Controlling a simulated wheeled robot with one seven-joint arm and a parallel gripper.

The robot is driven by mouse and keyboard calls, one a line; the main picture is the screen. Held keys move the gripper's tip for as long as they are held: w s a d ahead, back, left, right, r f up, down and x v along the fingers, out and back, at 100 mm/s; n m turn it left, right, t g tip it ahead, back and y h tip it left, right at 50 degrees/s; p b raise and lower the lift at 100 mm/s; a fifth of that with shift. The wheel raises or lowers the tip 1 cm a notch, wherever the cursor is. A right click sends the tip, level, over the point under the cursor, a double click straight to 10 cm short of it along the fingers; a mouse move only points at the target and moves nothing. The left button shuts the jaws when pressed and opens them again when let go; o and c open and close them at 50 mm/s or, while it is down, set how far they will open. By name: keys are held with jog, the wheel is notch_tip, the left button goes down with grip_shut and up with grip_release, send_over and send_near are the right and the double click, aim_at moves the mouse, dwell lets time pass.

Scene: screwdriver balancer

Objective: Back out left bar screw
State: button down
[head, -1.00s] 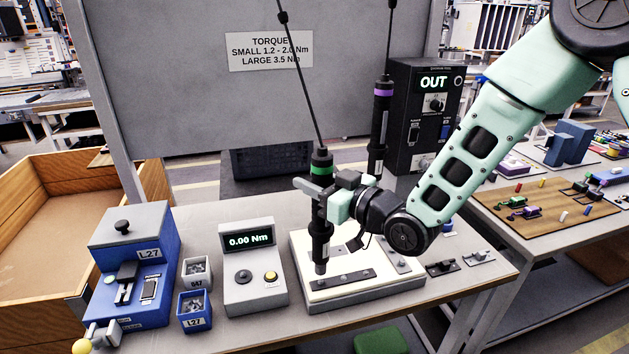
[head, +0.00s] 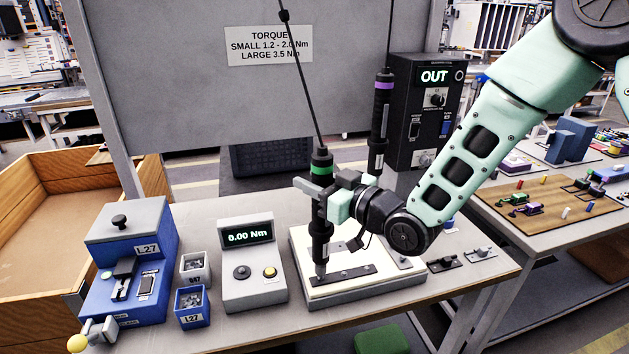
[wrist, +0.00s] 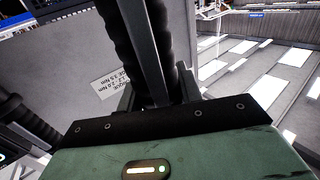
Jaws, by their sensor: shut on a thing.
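My gripper (head: 322,190) is shut around the body of a black electric screwdriver with a green band (head: 320,168), which hangs nearly upright from a cable. Its tip is at the left end of a dark bar (head: 350,274) on a pale plate (head: 312,294). The left bar screw is hidden behind the tip; I cannot tell whether the bit is seated in it. Dark screw spots show at the bar's middle and right. In the wrist view the black ribbed driver (wrist: 148,45) stands between the jaws.
A controller (head: 425,115) reads OUT. A second driver with a purple band (head: 384,85) hangs behind my gripper. A torque meter (head: 250,262) reads 0.00 Nm. Left are two screw bins (head: 192,307) and a blue L27 feeder (head: 150,285). Loose brackets (head: 445,264) lie right of the plate.

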aim_at(314, 164)
jog(key=shift+f+b, duration=1.1)
dwell(0.9)
jog(key=shift+s+f, duration=0.15)
jog(key=shift+f, duration=0.15)
dwell(0.7)
jog(key=shift+r+p, duration=1.25)
jog(key=shift+r, duration=2.05)
